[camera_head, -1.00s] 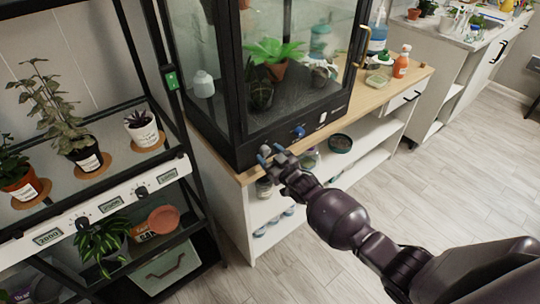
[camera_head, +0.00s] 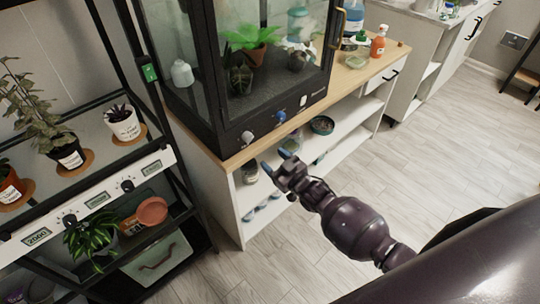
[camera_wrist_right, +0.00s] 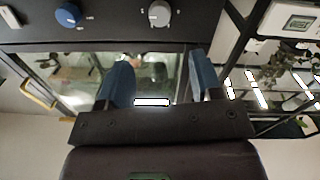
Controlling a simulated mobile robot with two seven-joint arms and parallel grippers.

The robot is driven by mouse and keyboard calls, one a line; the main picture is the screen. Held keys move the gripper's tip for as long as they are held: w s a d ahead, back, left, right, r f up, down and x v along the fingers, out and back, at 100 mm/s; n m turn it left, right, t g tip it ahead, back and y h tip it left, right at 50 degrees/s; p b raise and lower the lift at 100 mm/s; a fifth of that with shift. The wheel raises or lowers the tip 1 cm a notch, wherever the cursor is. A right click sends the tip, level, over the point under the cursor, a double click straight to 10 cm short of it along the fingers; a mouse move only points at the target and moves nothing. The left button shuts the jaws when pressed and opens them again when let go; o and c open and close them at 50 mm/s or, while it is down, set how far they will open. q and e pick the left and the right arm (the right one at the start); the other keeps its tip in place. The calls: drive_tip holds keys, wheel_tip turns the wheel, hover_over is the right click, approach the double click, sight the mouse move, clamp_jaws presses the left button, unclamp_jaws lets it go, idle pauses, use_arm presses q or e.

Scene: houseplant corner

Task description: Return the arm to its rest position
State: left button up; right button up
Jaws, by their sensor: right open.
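My right arm reaches in from the lower right in the head view. My right gripper (camera_head: 276,162) is open and empty, in front of the cabinet's front edge and apart from the knobs. In the right wrist view its two blue fingertips (camera_wrist_right: 159,82) stand apart with nothing between them. The glass cabinet (camera_head: 222,125) has a black base panel with a grey knob (camera_head: 247,137), a blue knob (camera_head: 280,116) and a white switch (camera_head: 275,100). The grey knob (camera_wrist_right: 159,14) and blue knob (camera_wrist_right: 68,15) also show in the right wrist view. My left gripper is not in view.
A plant rack (camera_head: 97,201) with potted plants and dials stands at the left. The wooden-topped bench (camera_head: 236,158) holds the cabinet, with jars and a bowl (camera_head: 322,125) on its shelves. An orange bottle (camera_head: 378,42) stands on top. The floor (camera_head: 450,140) at the right is clear.

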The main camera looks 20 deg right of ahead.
idle(0.5)
drive_tip(key=s+d+f+m+g+h, duration=0.2)
drive_tip(key=s+g, duration=0.1)
drive_tip(key=s, duration=1)
drive_tip(key=s+d+f+m+g+h, duration=0.2)
drive_tip(key=s+f+g+h, duration=0.1)
drive_tip(key=s, duration=1.1)
drive_tip(key=shift+d+f+m, duration=0.15)
drive_tip(key=shift+f+m, duration=0.05)
drive_tip(key=shift+m, duration=0.1)
drive_tip(key=shift+s, duration=0.1)
idle(0.6)
